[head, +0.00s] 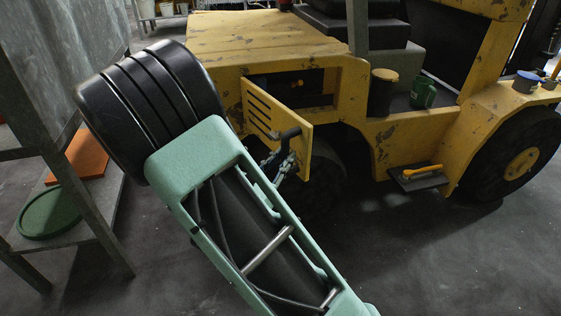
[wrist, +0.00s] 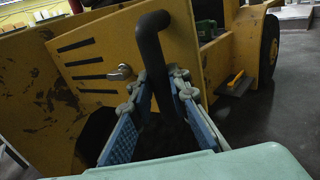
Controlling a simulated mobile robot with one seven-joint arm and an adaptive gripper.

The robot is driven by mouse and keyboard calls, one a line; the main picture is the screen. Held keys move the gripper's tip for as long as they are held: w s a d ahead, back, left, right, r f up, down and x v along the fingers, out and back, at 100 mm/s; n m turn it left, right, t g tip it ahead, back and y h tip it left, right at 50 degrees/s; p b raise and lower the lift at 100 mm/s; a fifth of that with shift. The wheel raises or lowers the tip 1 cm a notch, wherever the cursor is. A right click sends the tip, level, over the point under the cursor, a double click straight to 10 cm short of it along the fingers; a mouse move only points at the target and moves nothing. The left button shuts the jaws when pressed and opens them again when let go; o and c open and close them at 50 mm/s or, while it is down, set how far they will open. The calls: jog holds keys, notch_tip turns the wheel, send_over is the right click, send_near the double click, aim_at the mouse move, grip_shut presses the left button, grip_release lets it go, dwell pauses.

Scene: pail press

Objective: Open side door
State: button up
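The side door (head: 262,112) is a yellow panel with black slots on the yellow vehicle. It stands out from the body, with a dark opening above and behind it in the head view. In the wrist view the door (wrist: 95,65) fills the left and middle, with a small metal latch (wrist: 120,72). A black bent handle (wrist: 152,45) sticks out from its right part. My gripper (head: 284,152) is at this handle. In the wrist view its blue-padded fingers (wrist: 160,88) stand apart on either side of the handle; contact is not clear.
A grey rack (head: 85,185) with an orange board (head: 82,158) stands left. The floor at lower right is clear.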

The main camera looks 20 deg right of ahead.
jog(key=shift+s+a+r+p, duration=0.1)
jog(key=shift+a+p, duration=0.65)
jog(key=shift+a, duration=2.9)
grip_shut()
jog(key=shift+a, duration=0.65)
jog(key=shift+a, duration=0.6)
jog(key=o, duration=0.9)
grip_release()
